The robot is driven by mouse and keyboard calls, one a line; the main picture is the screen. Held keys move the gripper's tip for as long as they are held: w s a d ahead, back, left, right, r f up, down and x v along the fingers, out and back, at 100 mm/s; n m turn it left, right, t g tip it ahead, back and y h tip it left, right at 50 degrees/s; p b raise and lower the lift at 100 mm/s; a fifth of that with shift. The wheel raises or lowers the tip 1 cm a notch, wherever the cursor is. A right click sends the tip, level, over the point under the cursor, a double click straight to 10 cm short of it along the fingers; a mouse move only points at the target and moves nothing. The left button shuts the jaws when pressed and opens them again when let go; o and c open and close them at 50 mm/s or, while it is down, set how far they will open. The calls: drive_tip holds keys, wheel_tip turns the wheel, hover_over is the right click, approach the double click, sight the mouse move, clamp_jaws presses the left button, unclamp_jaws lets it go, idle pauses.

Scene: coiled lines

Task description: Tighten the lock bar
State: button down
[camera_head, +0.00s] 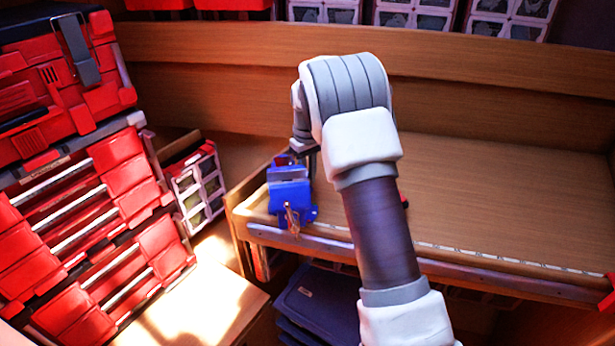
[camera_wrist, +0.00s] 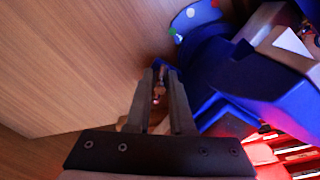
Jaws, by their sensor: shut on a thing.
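A blue vise (camera_head: 290,192) is mounted at the left front corner of the wooden workbench. A coppery handle (camera_head: 291,218) hangs at its front. In the wrist view the blue vise (camera_wrist: 235,75) fills the upper right. My gripper (camera_wrist: 160,78) is beside the vise body, with its two dark fingers shut on a small metal piece, which looks like the lock bar (camera_wrist: 157,90). The fingers hide most of the bar, and its angle and tightness cannot be told. In the head view my arm hides most of the gripper.
The wooden bench top (camera_head: 490,195) is largely clear to the right, with a ruler strip (camera_head: 450,247) along its front edge. Red tool cases (camera_head: 80,180) stack at the left. Dark blue bins (camera_head: 315,300) sit beneath the bench. A wooden board (camera_head: 230,60) runs behind it.

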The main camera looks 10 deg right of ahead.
drive_tip(key=shift+m, duration=1.6)
drive_tip(key=c, duration=0.8)
unclamp_jaws()
drive_tip(key=shift+a, duration=0.1)
